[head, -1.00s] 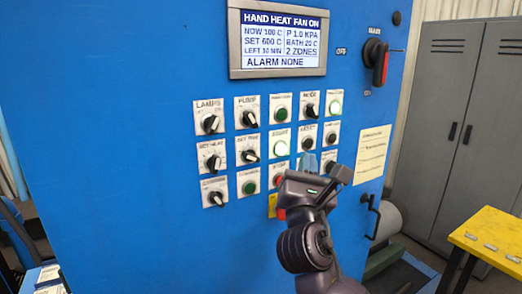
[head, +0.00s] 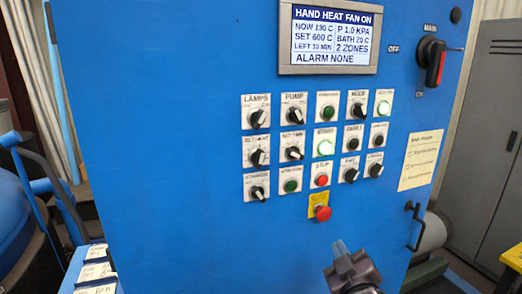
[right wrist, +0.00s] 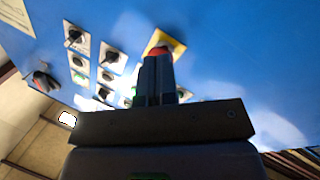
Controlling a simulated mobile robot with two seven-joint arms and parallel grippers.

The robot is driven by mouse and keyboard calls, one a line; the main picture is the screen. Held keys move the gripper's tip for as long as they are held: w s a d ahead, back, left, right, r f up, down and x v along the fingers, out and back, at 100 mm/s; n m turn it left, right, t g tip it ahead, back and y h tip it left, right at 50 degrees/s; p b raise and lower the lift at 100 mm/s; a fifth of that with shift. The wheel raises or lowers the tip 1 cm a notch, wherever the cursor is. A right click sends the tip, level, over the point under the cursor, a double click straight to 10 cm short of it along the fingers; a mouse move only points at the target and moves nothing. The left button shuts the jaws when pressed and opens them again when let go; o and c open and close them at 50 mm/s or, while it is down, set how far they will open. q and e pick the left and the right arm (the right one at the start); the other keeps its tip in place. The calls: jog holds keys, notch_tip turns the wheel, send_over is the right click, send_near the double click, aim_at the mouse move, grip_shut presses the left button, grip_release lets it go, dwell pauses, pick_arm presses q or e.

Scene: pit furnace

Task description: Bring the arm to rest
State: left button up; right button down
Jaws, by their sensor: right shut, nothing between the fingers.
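My right gripper (head: 341,246) is low in the head view, below the button rows and a little below the red emergency button (head: 323,213) on its yellow plate. Its fingers are shut with nothing between them. In the right wrist view the shut fingers (right wrist: 157,75) point toward the blue panel, and the red button shows just past their tips. I cannot tell the exact gap to the panel, but the gripper appears apart from it. My left gripper is not in view.
The blue control cabinet (head: 180,220) fills the view. Its display (head: 328,38) reads HAND HEAT FAN ON, NOW 130 C. A door handle (head: 415,226) sticks out at the right, near my arm. A grey locker (head: 487,140) stands behind.

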jog(key=s+d+f+m+g+h+b, duration=0.1)
jog(key=s+d+f+m+g, duration=0.2)
jog(key=s+f, duration=0.9)
jog(key=s+d+f+m+g+b, duration=0.1)
jog(key=s+d+f+m+g, duration=0.3)
jog(key=s+d+f, duration=0.3)
jog(key=s+f, duration=0.5)
jog(key=f, duration=0.5)
jog(key=shift+s+f+h, duration=0.2)
jog(key=shift+f+h, duration=0.2)
